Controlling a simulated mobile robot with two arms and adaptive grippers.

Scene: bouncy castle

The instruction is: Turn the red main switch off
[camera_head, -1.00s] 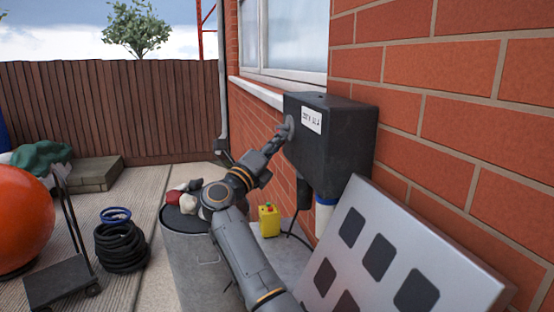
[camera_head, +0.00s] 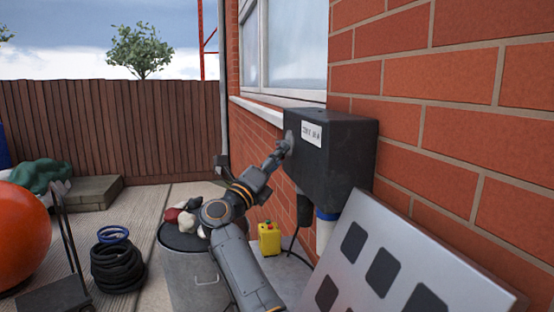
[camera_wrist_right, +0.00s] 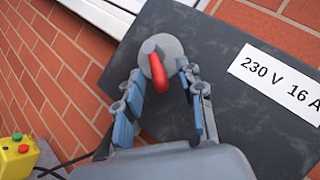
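The red main switch (camera_wrist_right: 159,71) is a red lever on a round grey base, mounted on a dark box (camera_wrist_right: 235,110) on the brick wall. The lever points downward and slightly right in the right wrist view. In the head view the box (camera_head: 345,165) hangs below the window, and the gripper hides the lever. My right gripper (camera_wrist_right: 168,82) is open, with its blue-grey fingers on either side of the lever and visible gaps to it. In the head view my right gripper (camera_head: 281,151) is at the box's left face. My left gripper is not in view.
A silver panel with dark squares (camera_head: 385,270) leans below the box. Coiled black hose (camera_head: 118,268) and an orange ball (camera_head: 20,225) are further left.

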